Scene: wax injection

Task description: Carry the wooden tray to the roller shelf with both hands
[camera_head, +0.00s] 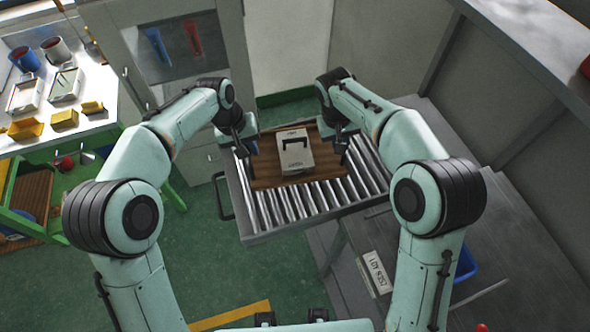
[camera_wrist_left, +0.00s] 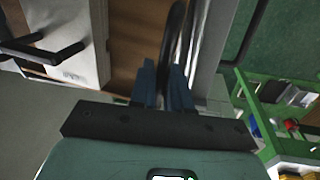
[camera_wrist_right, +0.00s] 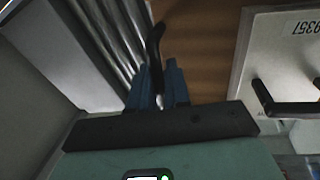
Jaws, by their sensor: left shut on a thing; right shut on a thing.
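The wooden tray (camera_head: 262,168) lies on or just above the far end of the roller shelf (camera_head: 292,205). A pale box-like mould with a black handle (camera_head: 296,152) sits on the tray. My left gripper (camera_head: 243,148) is shut on a dark handle at the tray's left side; the handle shows between its blue fingers in the left wrist view (camera_wrist_left: 163,85). My right gripper (camera_head: 341,146) is shut on the tray's right handle, which shows as a dark curved bar in the right wrist view (camera_wrist_right: 157,85). I cannot tell whether the tray's underside touches the rollers.
A white table (camera_head: 100,90) with mugs, moulds and yellow blocks stands at the left, above a green frame. A grey cabinet (camera_head: 185,50) is behind. A grey shelf unit (camera_head: 520,260) with a blue bin (camera_head: 466,262) is at the right. The near rollers are bare.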

